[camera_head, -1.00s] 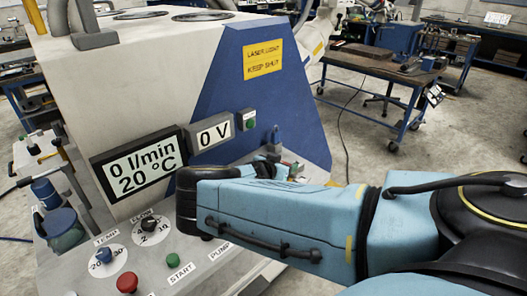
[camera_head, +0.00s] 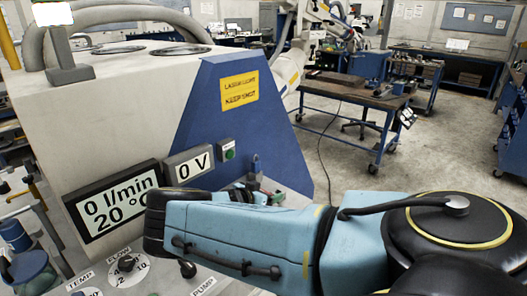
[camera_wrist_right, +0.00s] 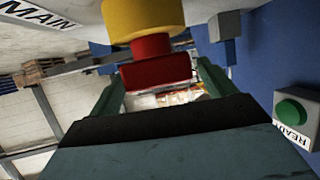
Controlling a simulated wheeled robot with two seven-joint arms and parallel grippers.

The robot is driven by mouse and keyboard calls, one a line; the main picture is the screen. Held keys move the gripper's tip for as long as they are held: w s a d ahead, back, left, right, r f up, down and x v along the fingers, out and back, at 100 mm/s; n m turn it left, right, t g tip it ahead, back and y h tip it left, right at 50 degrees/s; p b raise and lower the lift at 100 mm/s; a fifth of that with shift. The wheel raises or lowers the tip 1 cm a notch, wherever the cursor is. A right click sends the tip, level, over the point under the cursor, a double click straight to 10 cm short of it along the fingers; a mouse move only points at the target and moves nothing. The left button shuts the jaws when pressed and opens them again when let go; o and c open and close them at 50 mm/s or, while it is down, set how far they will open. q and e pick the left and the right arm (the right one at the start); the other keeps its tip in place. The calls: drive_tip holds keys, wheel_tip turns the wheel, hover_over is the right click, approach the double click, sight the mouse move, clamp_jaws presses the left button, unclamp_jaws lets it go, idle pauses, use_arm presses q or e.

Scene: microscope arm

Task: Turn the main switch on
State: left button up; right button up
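The main switch shows in the right wrist view as a red handle (camera_wrist_right: 155,70) on a yellow round base, beside a label (camera_wrist_right: 40,16) reading MAIN. My right gripper (camera_wrist_right: 160,85) has its two green fingers apart, one on each side of the red handle, with the handle near the fingertips. Firm contact does not show. In the head view my right gripper (camera_head: 262,194) is low beside the blue panel of the machine (camera_head: 240,125), and its own wrist hides most of the switch area. My left gripper is not in view.
A box with a green READY lamp (camera_wrist_right: 291,110) is close on the right in the wrist view. The 0 V display (camera_head: 188,166) and the flow display (camera_head: 112,203) stand behind my right arm. A FLOW dial (camera_head: 126,265) and a black knob (camera_head: 187,268) are in front.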

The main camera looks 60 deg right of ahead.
drive_tip(key=p+v, duration=0.4)
drive_tip(key=v, duration=0.9)
drive_tip(key=shift+a, duration=0.2)
idle(0.3)
